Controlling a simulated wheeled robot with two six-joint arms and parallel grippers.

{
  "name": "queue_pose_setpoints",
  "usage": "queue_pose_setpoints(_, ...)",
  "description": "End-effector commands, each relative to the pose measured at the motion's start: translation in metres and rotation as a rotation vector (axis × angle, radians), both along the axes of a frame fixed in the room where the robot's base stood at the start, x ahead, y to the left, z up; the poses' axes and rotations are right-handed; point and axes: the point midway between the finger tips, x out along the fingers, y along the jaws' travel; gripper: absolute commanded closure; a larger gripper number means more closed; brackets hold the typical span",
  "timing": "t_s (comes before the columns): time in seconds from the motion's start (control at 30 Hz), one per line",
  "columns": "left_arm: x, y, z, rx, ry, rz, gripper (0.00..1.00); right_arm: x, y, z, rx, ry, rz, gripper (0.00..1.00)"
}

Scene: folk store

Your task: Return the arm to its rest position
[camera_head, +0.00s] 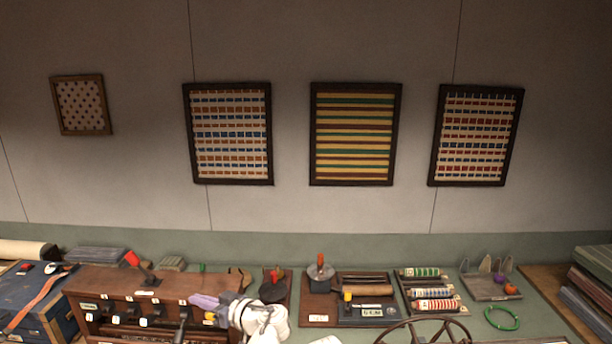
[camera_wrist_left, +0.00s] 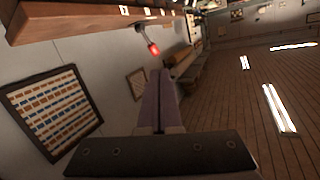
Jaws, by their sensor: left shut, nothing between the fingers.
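My left gripper (camera_head: 208,302) shows in the head view at the lower left of centre, in front of the wooden cabinet with numbered switches (camera_head: 150,288). Its purple fingers are shut together with nothing between them. The white wrist joint is at the bottom of the picture. In the left wrist view the closed fingers (camera_wrist_left: 158,100) point up the picture, towards a red-tipped lever (camera_wrist_left: 152,46) under the brown cabinet edge (camera_wrist_left: 85,20). They look apart from it. My right gripper is in neither view.
A dark spoked wheel (camera_head: 425,330) stands at the bottom, right of centre. Rolled striped textiles (camera_head: 432,290) lie in a tray, with a green ring (camera_head: 501,318) to their right. A blue chest (camera_head: 30,300) is at the left. Framed textiles (camera_head: 228,133) hang on the wall.

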Motion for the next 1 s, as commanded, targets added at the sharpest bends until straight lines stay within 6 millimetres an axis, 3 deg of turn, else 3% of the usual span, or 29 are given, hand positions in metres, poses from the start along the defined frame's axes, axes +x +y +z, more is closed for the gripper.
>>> queue_pose_setpoints(0.27, -0.030, -0.020, -0.099, -0.134, 0.309, -0.044, 1.00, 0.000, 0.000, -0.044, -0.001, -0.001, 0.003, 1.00)
queue_pose_setpoints(0.37, -0.048, -0.037, -0.149, -0.208, 0.482, -0.101, 1.00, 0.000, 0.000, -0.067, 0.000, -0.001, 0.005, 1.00)
queue_pose_setpoints(0.5, -0.085, -0.077, -0.234, -0.344, 0.797, -0.264, 1.00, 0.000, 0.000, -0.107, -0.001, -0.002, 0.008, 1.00)
queue_pose_setpoints(0.63, -0.122, -0.121, -0.296, -0.458, 1.062, -0.484, 1.00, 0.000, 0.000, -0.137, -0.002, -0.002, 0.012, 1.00)
queue_pose_setpoints(0.8, -0.162, -0.170, -0.341, -0.557, 1.288, -0.766, 1.00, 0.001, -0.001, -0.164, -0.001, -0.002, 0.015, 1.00)
queue_pose_setpoints(1.0, -0.182, -0.197, -0.355, -0.602, 1.385, -0.939, 1.00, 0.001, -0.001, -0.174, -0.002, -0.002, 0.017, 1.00)
